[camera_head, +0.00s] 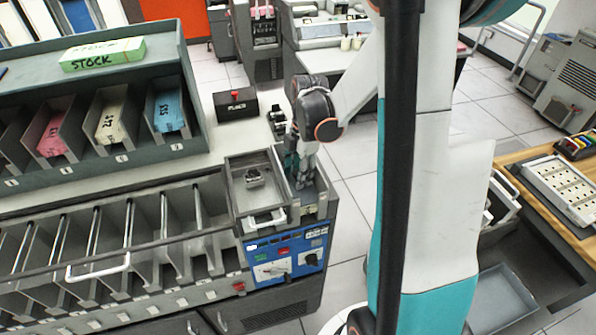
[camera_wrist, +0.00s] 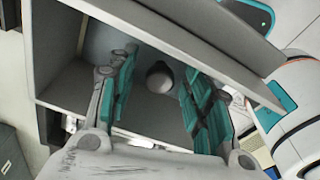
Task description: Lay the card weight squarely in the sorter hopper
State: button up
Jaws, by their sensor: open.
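The card weight (camera_head: 255,178), a small dark metal piece with a lighter top, sits inside the grey sorter hopper (camera_head: 235,201). In the wrist view, the weight's rounded grey knob (camera_wrist: 160,77) shows between the fingers, with the hopper wall (camera_wrist: 215,42) running diagonally behind. I cannot tell whether the weight lies square to the walls. My gripper (camera_head: 302,175) is at the right side of the hopper in the head view. In the wrist view my gripper (camera_wrist: 155,105) has its teal-padded fingers spread wide, with nothing held between them.
The blue control panel (camera_head: 285,258) is below the hopper. Sorter pockets (camera_head: 130,235) run to the left. A card rack (camera_head: 100,170) with coloured decks stands behind them. A black box (camera_head: 236,104) with a red knob sits behind the hopper.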

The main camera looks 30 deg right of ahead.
jog(key=shift+r, duration=0.1)
notch_tip(320, 180, up, 12)
jog(key=d, duration=0.1)
jog(key=shift+d, duration=0.25)
dwell(2.4)
